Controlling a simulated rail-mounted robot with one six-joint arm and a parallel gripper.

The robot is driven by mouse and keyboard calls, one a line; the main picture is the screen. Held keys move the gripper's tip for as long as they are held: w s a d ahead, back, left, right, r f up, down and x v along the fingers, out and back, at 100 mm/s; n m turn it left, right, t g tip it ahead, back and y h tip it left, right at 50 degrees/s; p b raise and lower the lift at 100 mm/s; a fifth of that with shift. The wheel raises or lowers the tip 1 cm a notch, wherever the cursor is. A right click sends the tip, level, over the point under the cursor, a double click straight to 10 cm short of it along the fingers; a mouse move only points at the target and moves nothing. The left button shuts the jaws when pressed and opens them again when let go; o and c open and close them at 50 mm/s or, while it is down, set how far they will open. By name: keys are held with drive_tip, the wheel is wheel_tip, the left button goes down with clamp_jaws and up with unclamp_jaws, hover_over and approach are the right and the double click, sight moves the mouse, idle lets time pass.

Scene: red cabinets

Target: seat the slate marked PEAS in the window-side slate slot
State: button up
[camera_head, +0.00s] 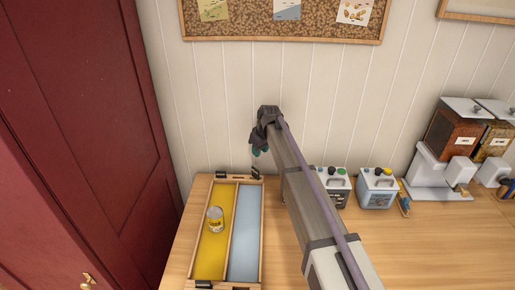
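A wooden tray (263,228) on the counter has a yellow left compartment and a pale blue right one. Small dark pieces sit on the tray's far rim, one at left (221,175) and one at right (255,172). More dark pieces are at the near rim. I cannot tell which is a slot or a slate, and no PEAS marking is readable. My gripper (257,151) points down above the tray's far right corner, teal tips low. Its finger gap and anything held are too small to make out. No window shows.
A red cabinet (85,130) stands close on the left. Two small boxes with coloured knobs, one dark (333,188) and one blue-grey (376,188), stand right of my arm. Filled dispensers (454,138) are further right. A cork board (240,22) hangs above. The right foreground counter is clear.

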drive_tip(key=shift+r, duration=0.2)
drive_tip(key=s+d+m+g+h, duration=0.1)
drive_tip(key=s+d+m, duration=0.2)
drive_tip(key=s+d, duration=0.65)
drive_tip(key=s+d+m, duration=0.3)
drive_tip(key=s+d, duration=0.2)
drive_tip(key=s, duration=1)
drive_tip(key=s+d+m+g+h, duration=0.1)
drive_tip(key=s+d+m, duration=0.2)
drive_tip(key=s+d, duration=0.7)
wheel_tip(320, 180, down, 6)
drive_tip(key=s+a+b, duration=0.2)
drive_tip(key=b, duration=0.3)
drive_tip(key=shift+b, duration=0.35)
drive_tip(key=shift+o, duration=1.1)
drive_tip(key=shift+a+r+p, duration=0.15)
drive_tip(key=shift+r+p, duration=0.25)
drive_tip(key=o, duration=0.3)
drive_tip(key=shift+r, duration=0.1)
